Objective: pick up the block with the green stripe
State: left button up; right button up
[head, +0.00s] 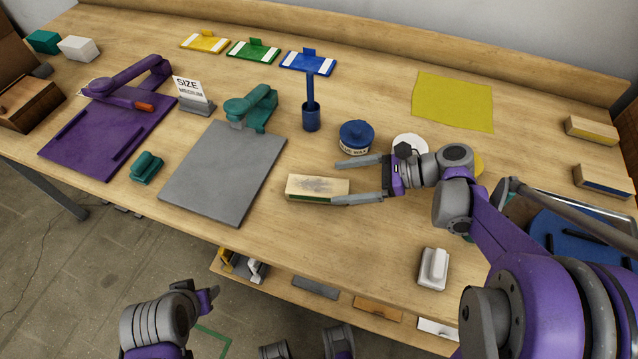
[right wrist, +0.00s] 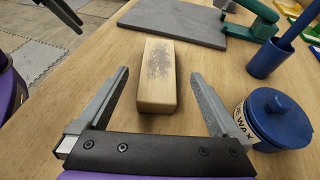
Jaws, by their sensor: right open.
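A pale wooden block (head: 317,186) with a dark smudge on top and a green stripe low on its near side lies on the bench, right of the grey board. My right gripper (head: 337,182) is open, its fingers pointing left around the block's right end. In the right wrist view the block (right wrist: 158,75) reaches in between the open fingers (right wrist: 160,73), with gaps on both sides; its stripe is hidden there. My left gripper (head: 207,299) is low at the lower left, off the bench, and its jaws are unclear.
A blue wax pot (head: 356,138) stands close beyond the upper finger; it is beside the right finger in the wrist view. A grey board (head: 222,172) lies left of the block. Blocks with a yellow stripe (head: 592,130) and a blue stripe (head: 603,181) lie far right.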

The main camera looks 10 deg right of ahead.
aim_at(312, 185)
jog(key=x, duration=0.7)
jog(key=shift+w+a, duration=0.1)
jog(key=shift+a, duration=0.3)
jog(key=shift+c, duration=0.2)
jog(key=c, duration=1.5)
jog(key=shift+o, duration=0.2)
